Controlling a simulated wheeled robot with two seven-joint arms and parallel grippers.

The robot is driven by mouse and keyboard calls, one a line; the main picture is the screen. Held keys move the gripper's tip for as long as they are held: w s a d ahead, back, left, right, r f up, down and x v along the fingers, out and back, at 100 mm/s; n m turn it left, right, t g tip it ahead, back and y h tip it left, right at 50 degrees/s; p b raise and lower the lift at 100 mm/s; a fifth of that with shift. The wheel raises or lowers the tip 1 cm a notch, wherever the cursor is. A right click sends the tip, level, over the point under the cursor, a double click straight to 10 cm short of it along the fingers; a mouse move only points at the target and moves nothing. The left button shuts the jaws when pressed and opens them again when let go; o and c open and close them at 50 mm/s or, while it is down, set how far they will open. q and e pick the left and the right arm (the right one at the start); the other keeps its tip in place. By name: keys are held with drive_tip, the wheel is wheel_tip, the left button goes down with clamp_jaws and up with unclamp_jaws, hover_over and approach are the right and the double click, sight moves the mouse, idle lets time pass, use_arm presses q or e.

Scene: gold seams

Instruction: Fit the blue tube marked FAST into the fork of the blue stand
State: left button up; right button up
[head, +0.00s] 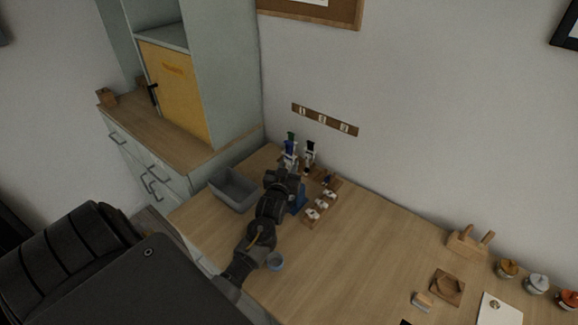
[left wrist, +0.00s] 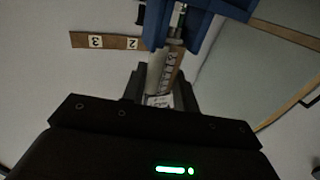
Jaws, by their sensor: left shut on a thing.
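My left gripper (head: 289,172) is over the back of the counter and shut on a slim tube. In the left wrist view the gripper (left wrist: 158,100) has the pale, lettered tube (left wrist: 165,72) between its fingers; I cannot read the lettering. A metal end of the tube shows against the blue stand's prongs (left wrist: 215,8). I cannot tell whether it is seated between them or just in front. A blue-topped piece (head: 290,147) shows just beyond the gripper. My right gripper is not in view.
A green-topped piece (head: 291,136) and a black-and-white one (head: 310,148) stand close behind the gripper. A grey bin (head: 233,188) is to the left, a wooden holder with white pieces (head: 322,205) to the right. The counter's middle is clear.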

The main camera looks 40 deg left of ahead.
use_arm(q)
drive_tip(key=shift+f, duration=0.5)
idle(1.1)
drive_tip(key=o, duration=1)
drive_tip(key=shift+o, duration=0.2)
drive_tip(key=shift+f, duration=0.2)
drive_tip(key=shift+o, duration=0.6)
